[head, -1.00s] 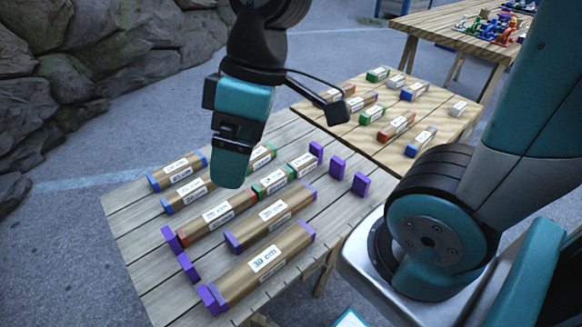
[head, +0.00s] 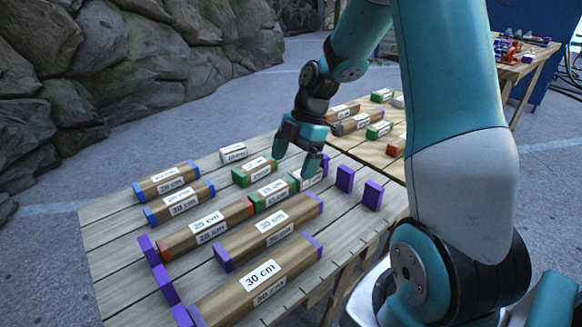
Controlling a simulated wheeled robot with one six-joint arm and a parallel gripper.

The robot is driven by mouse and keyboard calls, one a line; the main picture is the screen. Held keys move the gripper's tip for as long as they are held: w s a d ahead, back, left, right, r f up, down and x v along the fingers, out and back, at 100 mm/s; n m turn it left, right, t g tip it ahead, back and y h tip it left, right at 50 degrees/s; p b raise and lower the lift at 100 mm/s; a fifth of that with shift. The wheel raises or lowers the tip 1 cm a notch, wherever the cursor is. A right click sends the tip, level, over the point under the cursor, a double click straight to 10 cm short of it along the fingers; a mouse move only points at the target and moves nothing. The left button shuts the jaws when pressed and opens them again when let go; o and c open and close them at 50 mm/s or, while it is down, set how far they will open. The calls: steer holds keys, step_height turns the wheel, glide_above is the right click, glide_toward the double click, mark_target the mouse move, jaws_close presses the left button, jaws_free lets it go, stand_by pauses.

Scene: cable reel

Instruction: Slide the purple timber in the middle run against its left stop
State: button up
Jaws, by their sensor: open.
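The purple-ended timber (head: 270,232) of the middle run lies flat, labelled 32 or 30 cm; the print is small. A clear gap separates its left end from the purple left stop (head: 165,285). A smaller gap lies between its right end and the right stop (head: 345,179). My gripper (head: 309,168) is open at the right end of the far run, beyond the timber and apart from it. Its fingers are at a short labelled block (head: 307,182) and partly cover it. I cannot tell whether they touch it.
The far run also holds a red-ended timber (head: 205,230) and a green-ended one (head: 271,194). A near purple-ended timber (head: 262,277) lies at its left stop (head: 183,315). Blue-ended timbers (head: 168,182) lie behind. A second table (head: 372,150) holds more pieces.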

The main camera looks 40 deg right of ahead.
mark_target(274, 220)
steer(key=b+x, duration=0.3)
steer(key=x, duration=1.4)
steer(key=shift+a+f, duration=0.15)
steer(key=shift+c, duration=0.2)
